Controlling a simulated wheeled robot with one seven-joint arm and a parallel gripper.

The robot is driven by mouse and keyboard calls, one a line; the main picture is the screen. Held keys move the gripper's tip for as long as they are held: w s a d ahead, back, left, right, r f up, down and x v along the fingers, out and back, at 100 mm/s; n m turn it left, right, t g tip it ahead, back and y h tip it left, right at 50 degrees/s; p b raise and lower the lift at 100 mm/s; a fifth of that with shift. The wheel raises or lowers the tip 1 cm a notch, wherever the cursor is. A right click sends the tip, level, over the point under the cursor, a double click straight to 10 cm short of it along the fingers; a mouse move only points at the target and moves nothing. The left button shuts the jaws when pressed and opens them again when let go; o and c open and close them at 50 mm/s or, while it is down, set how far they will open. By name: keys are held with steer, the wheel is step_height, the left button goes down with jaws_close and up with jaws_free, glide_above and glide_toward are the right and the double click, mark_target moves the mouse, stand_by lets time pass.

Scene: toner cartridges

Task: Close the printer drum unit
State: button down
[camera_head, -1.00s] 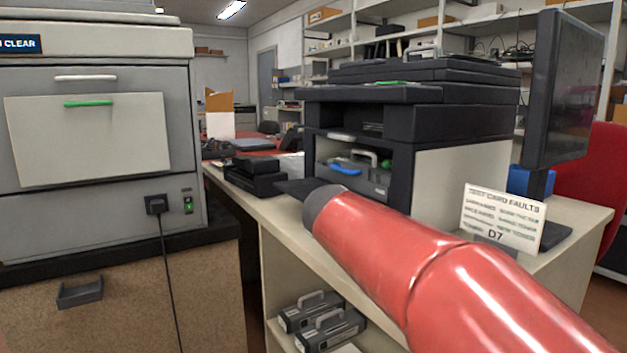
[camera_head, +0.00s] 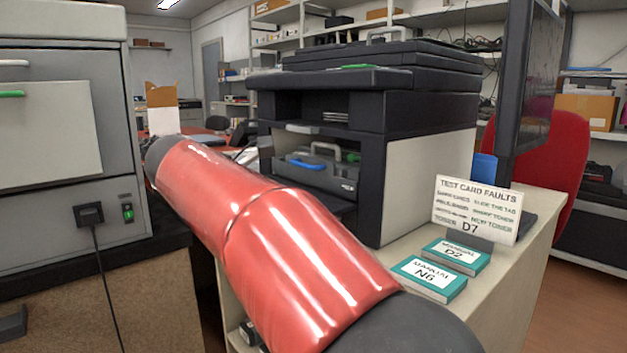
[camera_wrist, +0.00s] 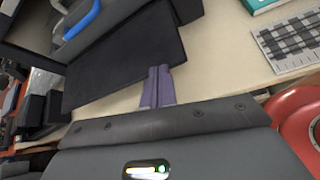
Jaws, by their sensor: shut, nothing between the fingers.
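The dark printer (camera_head: 430,112) stands on the bench, its front bay open. Inside is the grey drum unit (camera_head: 335,176) with a grey loop handle and a blue handle (camera_head: 312,165). The blue handle also shows at the upper left of the wrist view (camera_wrist: 82,20). A dark flat flap (camera_wrist: 125,62) lies folded out in front of the bay. My gripper (camera_wrist: 158,75) is shut and empty, its tips at the flap's edge in the wrist view; I cannot tell if they touch. In the head view my red arm hides the gripper and part of the flap.
A large grey machine (camera_head: 70,150) stands at left. A fault card (camera_head: 476,208), two teal manuals (camera_head: 430,279) and a monitor (camera_head: 525,85) are at the right of the bench. Bare bench top (camera_wrist: 220,60) shows beside the flap.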

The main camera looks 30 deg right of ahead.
steer(key=w+r+n+g+h, duration=0.1)
steer(key=w+r+n+h, duration=0.15)
steer(key=w+r, duration=0.2)
steer(key=b, duration=0.3)
glide_toward(338, 173)
steer(key=shift+h, duration=0.25)
steer(key=d+f, duration=0.3)
steer(key=f, duration=0.1)
steer(key=shift+w+d, duration=0.35)
steer(key=shift+d, duration=0.05)
steer(key=shift+w+d+r, duration=0.1)
steer(key=shift+d, duration=0.5)
steer(key=shift+d+r+p, duration=0.25)
steer(key=shift+d+p, duration=0.2)
steer(key=shift+p, duration=0.3)
steer(key=d+p, duration=0.3)
steer(key=shift+w+d, duration=0.25)
steer(key=shift+w, duration=0.05)
steer(key=shift+d+f+p, duration=0.15)
steer(key=shift+d+p, duration=0.15)
steer(key=shift+d, duration=0.05)
